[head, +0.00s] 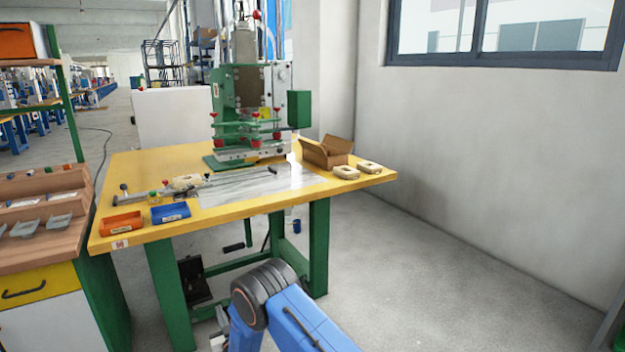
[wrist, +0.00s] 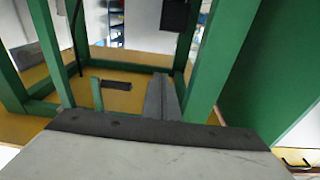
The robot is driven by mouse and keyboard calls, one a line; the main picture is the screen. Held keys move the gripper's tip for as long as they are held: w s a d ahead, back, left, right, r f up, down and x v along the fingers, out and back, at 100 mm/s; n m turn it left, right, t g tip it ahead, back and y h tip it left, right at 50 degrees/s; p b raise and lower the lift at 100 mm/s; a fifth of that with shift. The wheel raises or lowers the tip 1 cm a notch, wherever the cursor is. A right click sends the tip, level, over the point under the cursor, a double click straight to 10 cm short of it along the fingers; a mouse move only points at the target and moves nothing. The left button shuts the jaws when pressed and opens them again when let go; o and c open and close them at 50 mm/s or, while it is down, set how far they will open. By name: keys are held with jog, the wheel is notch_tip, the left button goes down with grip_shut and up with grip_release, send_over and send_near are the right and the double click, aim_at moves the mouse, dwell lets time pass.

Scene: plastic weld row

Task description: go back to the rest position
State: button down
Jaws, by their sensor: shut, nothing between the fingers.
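My gripper (wrist: 165,98) shows in the wrist view as grey fingers standing up from its dark-edged grey body. The fingers are together with nothing between them. They point toward green frame legs (wrist: 228,60) and a yellow surface, apparently the workbench seen from low down.
The workbench carries a green press (head: 238,95), an open cardboard box (head: 328,151), an orange bin (head: 121,223) and a blue bin (head: 170,213). A wooden-topped cabinet (head: 40,275) stands at the left.

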jog(key=w+d+r+m+g+h, duration=0.1)
jog(key=w+d+r, duration=0.3)
jog(key=d+r, duration=0.5)
jog(key=w+d+r+m+g+h, duration=0.1)
jog(key=w+d+r+h, duration=0.15)
jog(key=d+r, duration=0.7)
jog(key=s+d+r+g+h, duration=0.15)
jog(key=s+d+r, duration=0.25)
jog(key=d+r, duration=0.5)
jog(key=s+d+r+g, duration=0.2)
jog(key=s+d+r, duration=0.2)
jog(key=d+r, duration=0.45)
jog(key=s+d+r+m+g+h, duration=0.1)
jog(key=s+d+r, duration=0.3)
jog(key=s+d, duration=0.55)
jog(key=s+d+r+m+g+h, duration=0.15)
jog(key=s+d+r, duration=0.25)
jog(key=s+d, duration=0.55)
jog(key=s+d+f+g, duration=0.1)
jog(key=s+d, duration=0.2)
jog(key=s, duration=0.7)
jog(key=s+d+f+m+g+h, duration=0.1)
jog(key=s+d, duration=0.2)
jog(key=s, duration=0.7)
jog(key=s+d+f+g+h, duration=0.1)
jog(key=s+d, duration=0.3)
jog(key=s, duration=0.6)
jog(key=shift+s+f+g, duration=0.2)
jog(key=shift+g, duration=0.2)
